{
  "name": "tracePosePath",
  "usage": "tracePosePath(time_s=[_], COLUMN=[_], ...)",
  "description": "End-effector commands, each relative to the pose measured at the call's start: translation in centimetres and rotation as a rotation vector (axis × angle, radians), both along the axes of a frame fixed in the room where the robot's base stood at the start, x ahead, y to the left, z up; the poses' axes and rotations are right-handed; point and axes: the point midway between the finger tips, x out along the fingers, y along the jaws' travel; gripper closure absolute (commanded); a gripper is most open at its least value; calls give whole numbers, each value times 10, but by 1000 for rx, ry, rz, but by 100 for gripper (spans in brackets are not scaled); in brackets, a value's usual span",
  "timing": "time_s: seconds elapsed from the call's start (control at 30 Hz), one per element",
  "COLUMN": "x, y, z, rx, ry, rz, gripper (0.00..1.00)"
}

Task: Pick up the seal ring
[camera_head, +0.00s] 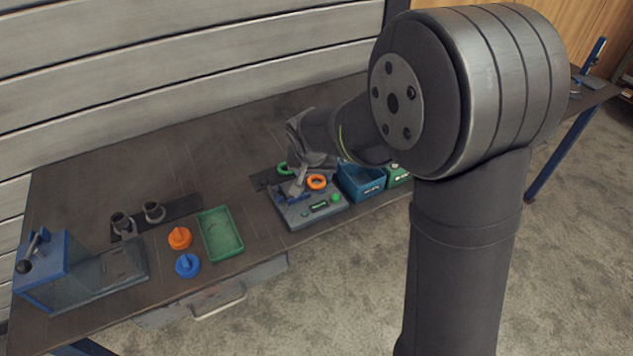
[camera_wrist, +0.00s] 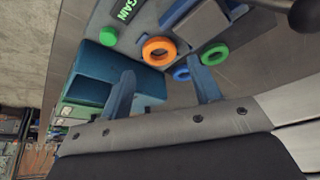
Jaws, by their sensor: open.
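Several rings that could be the seal ring lie near my gripper; I cannot tell which one is meant. An orange ring (camera_head: 317,182) lies at the back of a grey panel and also shows in the wrist view (camera_wrist: 158,50). A green ring (camera_head: 283,168) lies behind it and also shows in the wrist view (camera_wrist: 214,55). A blue ring (camera_wrist: 181,73) is partly seen beside the green one. My gripper (camera_wrist: 162,68) is open and empty, its blue fingers apart, with the orange ring just beyond the gap between them. In the head view my wrist hides part of this area.
The grey panel (camera_head: 318,216) has a green display and a green button (camera_wrist: 111,36). A blue bin (camera_head: 362,183) and a green bin (camera_head: 396,176) stand to its right.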

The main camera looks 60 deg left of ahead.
Motion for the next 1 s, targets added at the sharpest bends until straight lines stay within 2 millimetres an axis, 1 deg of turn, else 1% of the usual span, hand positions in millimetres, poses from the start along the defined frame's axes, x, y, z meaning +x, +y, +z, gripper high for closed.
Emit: tracePosePath(time_s=[0.17,0.5,0.63,0.83,0.87,1.0], x=[3,16,17,17,17,17], y=[3,19,21,22,22,22], z=[-9,-45,-51,-51,-51,-51], rx=[0,-2,0,0,0,0], ry=[0,0,0,0,0,0], rz=[0,1,0,0,0,0], gripper=[43,43,43,43,45,72])
